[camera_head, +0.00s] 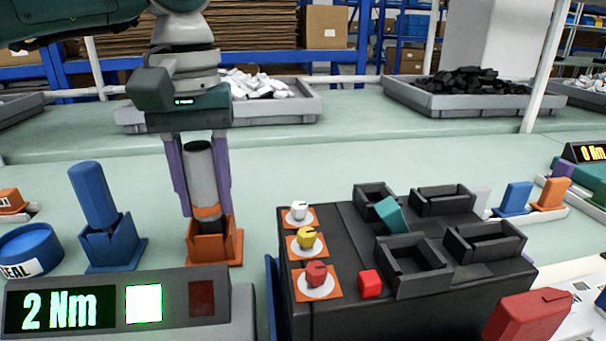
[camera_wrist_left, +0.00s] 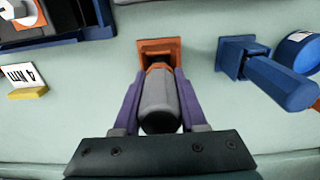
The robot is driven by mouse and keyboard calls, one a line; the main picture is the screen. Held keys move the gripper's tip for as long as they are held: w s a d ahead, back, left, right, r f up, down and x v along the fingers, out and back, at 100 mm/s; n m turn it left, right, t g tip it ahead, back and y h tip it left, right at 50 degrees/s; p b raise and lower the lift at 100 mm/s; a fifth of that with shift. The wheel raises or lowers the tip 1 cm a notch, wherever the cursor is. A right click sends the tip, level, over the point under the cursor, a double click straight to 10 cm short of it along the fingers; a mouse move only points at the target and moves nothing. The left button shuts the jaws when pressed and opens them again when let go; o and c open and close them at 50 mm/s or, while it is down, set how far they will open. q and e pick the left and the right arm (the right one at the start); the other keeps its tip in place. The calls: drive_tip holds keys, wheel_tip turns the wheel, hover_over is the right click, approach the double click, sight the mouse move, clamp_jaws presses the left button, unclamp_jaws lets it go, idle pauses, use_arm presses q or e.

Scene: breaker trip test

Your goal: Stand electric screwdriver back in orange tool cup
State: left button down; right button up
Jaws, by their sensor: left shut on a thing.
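The electric screwdriver (camera_head: 202,172) is grey with an orange band near its lower end. It stands upright in the orange tool cup (camera_head: 213,245), its lower end inside the cup's walls. My left gripper (camera_head: 208,205) is shut on the screwdriver, one purple finger on each side of the grey body. In the left wrist view the screwdriver (camera_wrist_left: 160,105) points into the orange cup (camera_wrist_left: 158,47) between the two fingers. The tip inside the cup is hidden. My right gripper is not in view.
A blue cup (camera_head: 112,248) with a blue tool (camera_head: 93,195) stands left of the orange cup. A round blue SEAL container (camera_head: 30,250) is farther left. A display reading 2 Nm (camera_head: 60,311) is in front. A black fixture (camera_head: 400,310) with trays stands right.

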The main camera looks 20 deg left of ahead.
sight(197, 147)
use_arm(q)
drive_tip(key=shift+f, duration=0.15)
drive_tip(key=shift+c, duration=1.9)
unclamp_jaws()
wheel_tip(197, 147, up, 10)
